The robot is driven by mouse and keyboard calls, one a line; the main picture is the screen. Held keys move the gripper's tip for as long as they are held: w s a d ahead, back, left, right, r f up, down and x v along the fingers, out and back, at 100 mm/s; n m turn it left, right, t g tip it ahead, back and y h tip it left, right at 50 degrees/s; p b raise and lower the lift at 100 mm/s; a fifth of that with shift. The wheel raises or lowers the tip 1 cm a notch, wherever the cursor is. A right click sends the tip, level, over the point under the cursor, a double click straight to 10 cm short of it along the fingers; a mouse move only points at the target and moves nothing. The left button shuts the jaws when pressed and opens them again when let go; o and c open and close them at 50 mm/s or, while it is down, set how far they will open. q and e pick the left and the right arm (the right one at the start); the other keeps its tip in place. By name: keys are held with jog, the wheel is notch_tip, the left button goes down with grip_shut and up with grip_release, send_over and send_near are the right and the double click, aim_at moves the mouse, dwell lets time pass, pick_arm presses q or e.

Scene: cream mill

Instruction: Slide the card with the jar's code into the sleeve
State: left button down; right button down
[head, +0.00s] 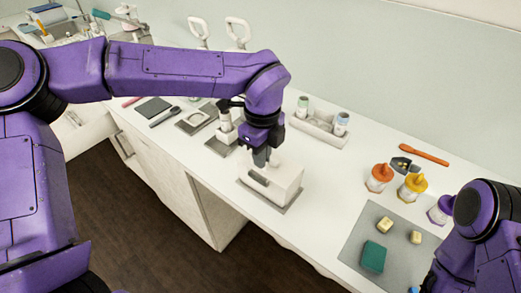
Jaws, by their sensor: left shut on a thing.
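My left gripper (262,157) points down at the white block-shaped box (286,182). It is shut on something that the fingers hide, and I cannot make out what. A dark grey bar or slot shows on the box's near face, just below the fingers. Two small jars with pale labels, one at the left (302,106) and one at the right (341,123), stand in a white tray behind the gripper. Their codes are too small to read. I cannot pick out a card or a sleeve for sure. My right arm is at the lower right, its gripper out of view.
The box stands on a grey plate (248,194). At right are orange-topped (378,177) and yellow-topped (412,186) pots. A grey mat (398,231) holds a green block (373,256) and yellowish pieces. The white counter (325,205) between is clear.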

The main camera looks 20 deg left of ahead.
pick_arm(q)
jog(key=shift+w+f+b, duration=0.1)
jog(key=shift+f+b, duration=0.4)
jog(key=shift+f, duration=0.75)
jog(key=shift+r, duration=0.1)
jog(key=shift+f+b, duration=0.3)
jog(key=shift+b, duration=0.1)
jog(key=shift+f+b, duration=0.65)
jog(key=shift+f, duration=0.1)
jog(key=shift+f, duration=0.1)
jog(key=shift+f+b, duration=0.15)
jog(key=shift+b, duration=0.15)
